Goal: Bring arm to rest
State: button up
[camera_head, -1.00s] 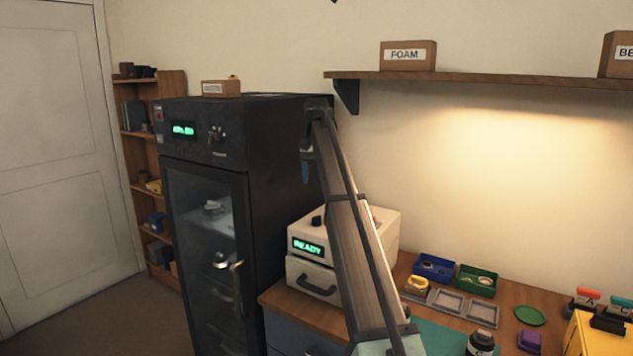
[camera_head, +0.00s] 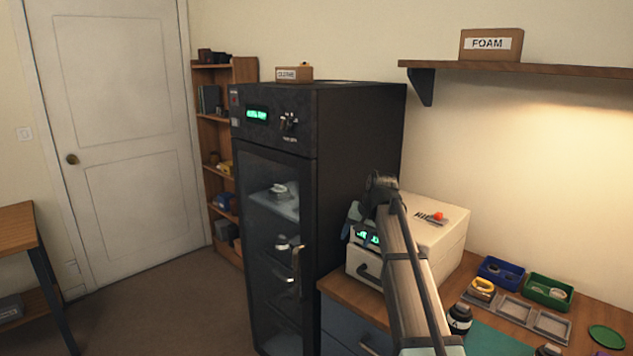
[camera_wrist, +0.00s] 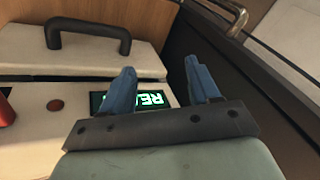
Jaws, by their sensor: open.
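My arm rises from the bottom of the head view and ends in front of the white box machine with the green display (camera_head: 430,228). My gripper (camera_wrist: 165,88) shows in the wrist view with two blue fingers spread apart and nothing between them. In the head view the gripper is small and partly hidden by my own arm. The wrist view shows the machine's green display (camera_wrist: 150,100) behind the fingers and a dark handle (camera_wrist: 88,30) on the machine. The fingers seem apart from the machine, but the exact gap cannot be told.
A tall black cabinet (camera_head: 360,150) with a glass door stands left of the machine. A shelf (camera_head: 530,68) with a FOAM box (camera_head: 490,45) hangs above the bench. Blue (camera_head: 502,272) and green bins (camera_head: 549,291) and grey trays lie on the bench at right. Floor (camera_head: 150,300) at left is clear.

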jog(key=s+a+f+n+g, duration=0.1)
jog(key=s+a+f+g, duration=0.15)
jog(key=s+f, duration=0.75)
jog(key=s+a+f+n+g, duration=0.25)
jog(key=s+f, duration=0.45)
jog(key=f, duration=0.7)
jog(key=s+d+f+g, duration=0.1)
jog(key=s+d+f, duration=0.1)
jog(key=s+f, duration=0.55)
jog(key=s+d+f+g, duration=0.1)
jog(key=s+f, duration=0.4)
jog(key=f, duration=0.6)
jog(key=s+d+f+g+h, duration=0.1)
jog(key=s+d+f, duration=0.1)
jog(key=s+f, duration=0.4)
jog(key=s+d+f+g+h, duration=0.1)
jog(key=s+f, duration=0.6)
jog(key=s, duration=0.7)
jog(key=s+d+f+g, duration=0.1)
jog(key=s+d+f, duration=0.3)
jog(key=s, duration=0.6)
notch_tip(320, 180, down, 2)
jog(key=shift+s+f+m+g+h, duration=0.2)
jog(key=shift+m+g+h, duration=0.1)
jog(key=shift+m+h, duration=0.1)
